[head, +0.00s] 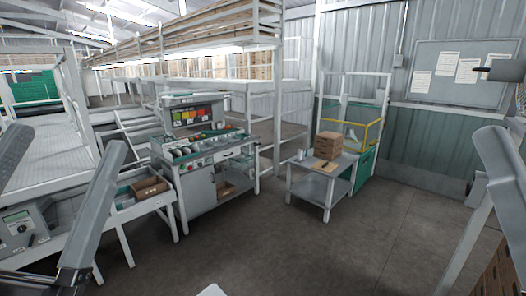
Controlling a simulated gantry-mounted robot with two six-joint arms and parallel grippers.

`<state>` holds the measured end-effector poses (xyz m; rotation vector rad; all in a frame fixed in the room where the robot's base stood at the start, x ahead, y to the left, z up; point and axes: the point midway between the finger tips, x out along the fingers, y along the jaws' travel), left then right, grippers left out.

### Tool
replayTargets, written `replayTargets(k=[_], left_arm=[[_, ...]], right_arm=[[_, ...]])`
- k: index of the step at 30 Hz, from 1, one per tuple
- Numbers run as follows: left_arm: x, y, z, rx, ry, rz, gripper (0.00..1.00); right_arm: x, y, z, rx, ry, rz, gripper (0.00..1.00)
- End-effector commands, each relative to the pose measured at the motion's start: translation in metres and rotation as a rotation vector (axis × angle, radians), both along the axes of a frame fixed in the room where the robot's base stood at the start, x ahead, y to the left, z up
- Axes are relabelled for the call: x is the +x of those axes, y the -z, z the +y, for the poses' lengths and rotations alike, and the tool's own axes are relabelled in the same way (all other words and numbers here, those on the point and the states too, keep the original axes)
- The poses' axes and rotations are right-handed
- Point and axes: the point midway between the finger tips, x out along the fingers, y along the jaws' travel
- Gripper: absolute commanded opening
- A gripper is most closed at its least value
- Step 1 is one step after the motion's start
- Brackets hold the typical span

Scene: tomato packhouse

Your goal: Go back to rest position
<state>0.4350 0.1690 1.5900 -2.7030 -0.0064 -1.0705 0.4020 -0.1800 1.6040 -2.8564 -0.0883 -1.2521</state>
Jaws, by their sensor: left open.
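My left arm comes in at the left with its grey links raised. My left gripper (72,279) is at the lower left edge of the head view, small and partly cut off by the frame. It is open, and I see nothing held in it. It is apart from the workbench and the side tables. My right arm's grey link shows at the right edge, but I cannot make out its gripper.
A workbench (203,189) with sorting trays stands left of centre. A side table (123,213) holds a cardboard box (150,187). A grey device (22,228) sits lower left. The centre floor (270,250) is clear.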

Motion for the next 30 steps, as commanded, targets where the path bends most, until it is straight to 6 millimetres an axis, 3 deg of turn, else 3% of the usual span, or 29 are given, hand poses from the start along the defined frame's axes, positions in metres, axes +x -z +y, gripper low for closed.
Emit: replayTargets(k=[1,2,3,4,6,15,18,22,30], left_arm=[[-0.031,-0.014,0.006,-0.076,0.043,-0.073,0.90],[-0.042,-0.018,0.010,-0.141,0.090,-0.093,0.90],[-0.036,-0.015,0.011,-0.219,0.163,-0.073,0.90],[-0.035,-0.044,0.011,-0.220,0.165,-0.071,0.90],[-0.035,-0.076,0.010,-0.215,0.161,-0.070,0.90],[-0.034,-0.202,0.010,-0.214,0.160,-0.066,0.90],[-0.033,-0.229,0.010,-0.213,0.159,-0.065,0.90],[-0.033,-0.242,0.010,-0.213,0.159,-0.065,0.90],[-0.033,-0.238,0.011,-0.212,0.158,-0.065,0.90]], right_arm=[[0.000,0.000,0.000,0.000,0.000,0.000,0.50],[0.000,0.000,0.000,0.000,0.000,0.000,0.50],[0.000,0.000,0.000,0.000,0.000,0.000,0.50],[0.001,-0.028,0.000,0.000,0.000,0.003,0.50],[0.000,-0.061,0.000,0.000,0.000,0.000,0.50],[0.000,-0.188,0.000,0.000,0.000,-0.001,0.50],[0.000,-0.216,0.000,0.000,0.000,-0.001,0.50],[0.000,-0.228,0.000,0.000,0.000,0.000,0.50],[0.000,-0.224,0.000,0.000,0.000,0.001,0.50]])
